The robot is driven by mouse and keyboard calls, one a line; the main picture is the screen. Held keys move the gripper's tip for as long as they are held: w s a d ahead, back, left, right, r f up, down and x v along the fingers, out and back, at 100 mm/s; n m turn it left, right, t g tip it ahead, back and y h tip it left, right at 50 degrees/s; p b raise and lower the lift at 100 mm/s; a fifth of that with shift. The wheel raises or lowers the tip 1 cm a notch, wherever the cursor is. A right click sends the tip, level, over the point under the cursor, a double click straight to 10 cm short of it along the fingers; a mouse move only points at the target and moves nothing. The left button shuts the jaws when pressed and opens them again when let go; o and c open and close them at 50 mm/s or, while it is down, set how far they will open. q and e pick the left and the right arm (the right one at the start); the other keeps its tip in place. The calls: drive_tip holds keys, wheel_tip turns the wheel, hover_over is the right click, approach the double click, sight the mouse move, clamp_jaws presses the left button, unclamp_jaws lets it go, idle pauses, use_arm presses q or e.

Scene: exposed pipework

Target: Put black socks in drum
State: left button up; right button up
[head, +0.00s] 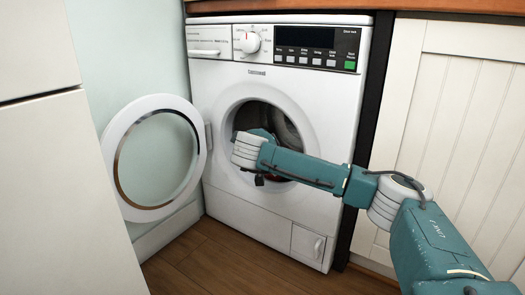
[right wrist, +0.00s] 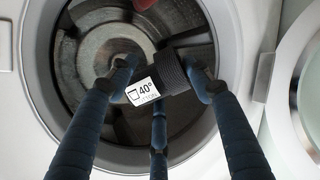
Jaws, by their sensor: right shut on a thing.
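The washing machine's drum (head: 281,119) is open, and its grey metal inside (right wrist: 102,48) fills much of the right wrist view. My right gripper (right wrist: 163,72) has its blue fingers closed on a black sock (right wrist: 182,126) with a ribbed cuff and a white 40° label. The gripper and sock are in front of or inside the drum mouth; the exact depth is unclear. In the head view my right arm reaches in from the right, and its wrist hides the fingers and sock. My left gripper is not in view.
The round door (head: 202,158) stands wide open to the left of the drum. A small red thing (right wrist: 144,3) shows inside the drum. White cabinets flank the machine (head: 278,233), and the wooden floor (head: 215,262) in front is clear.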

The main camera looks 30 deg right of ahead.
drive_tip(key=w+d+p, duration=0.3)
drive_tip(key=w+d, duration=0.8)
drive_tip(key=w, duration=0.1)
idle(0.4)
drive_tip(key=o, duration=1.2)
drive_tip(key=shift+a, duration=0.1)
